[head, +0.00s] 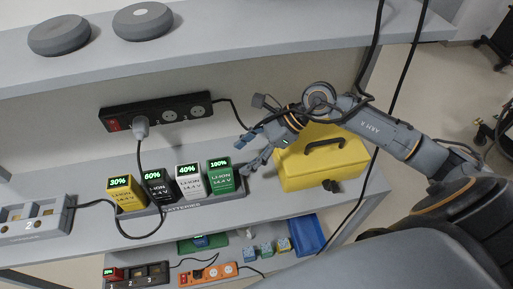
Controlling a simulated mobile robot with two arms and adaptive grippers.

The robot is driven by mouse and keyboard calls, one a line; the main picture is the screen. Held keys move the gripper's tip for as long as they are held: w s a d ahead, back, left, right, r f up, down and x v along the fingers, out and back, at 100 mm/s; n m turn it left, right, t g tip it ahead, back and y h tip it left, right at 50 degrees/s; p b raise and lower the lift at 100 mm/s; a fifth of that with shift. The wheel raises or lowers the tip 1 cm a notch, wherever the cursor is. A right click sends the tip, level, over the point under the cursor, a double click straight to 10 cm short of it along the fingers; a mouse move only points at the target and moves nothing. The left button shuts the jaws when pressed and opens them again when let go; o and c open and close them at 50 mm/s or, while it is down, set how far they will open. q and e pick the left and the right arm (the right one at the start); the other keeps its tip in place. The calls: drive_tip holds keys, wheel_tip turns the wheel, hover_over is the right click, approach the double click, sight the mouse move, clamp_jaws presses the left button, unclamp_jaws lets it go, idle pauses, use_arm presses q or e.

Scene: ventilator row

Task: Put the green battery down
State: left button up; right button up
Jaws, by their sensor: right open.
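The green battery (221,181), with 100% on its display, stands upright at the right end of the grey tray marked BATTERIES (180,211). My right gripper (248,152) is open and empty, just above and to the right of the green battery, apart from it as far as I can see. Beside the green battery in the same tray stand a white battery (192,186) at 40%, a black one (158,190) at 60% and a yellow one (126,197) at 30%. My left gripper is not in view.
A yellow toolbox (322,170) stands right of the tray, close under my right arm. A black power strip (156,113) with a plugged cable is on the wall behind. A grey charger (35,226) is at left. A shelf with two grey discs (59,35) overhangs above.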

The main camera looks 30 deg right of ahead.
drive_tip(key=shift+b+v, duration=0.45)
drive_tip(key=shift+v, duration=1.7)
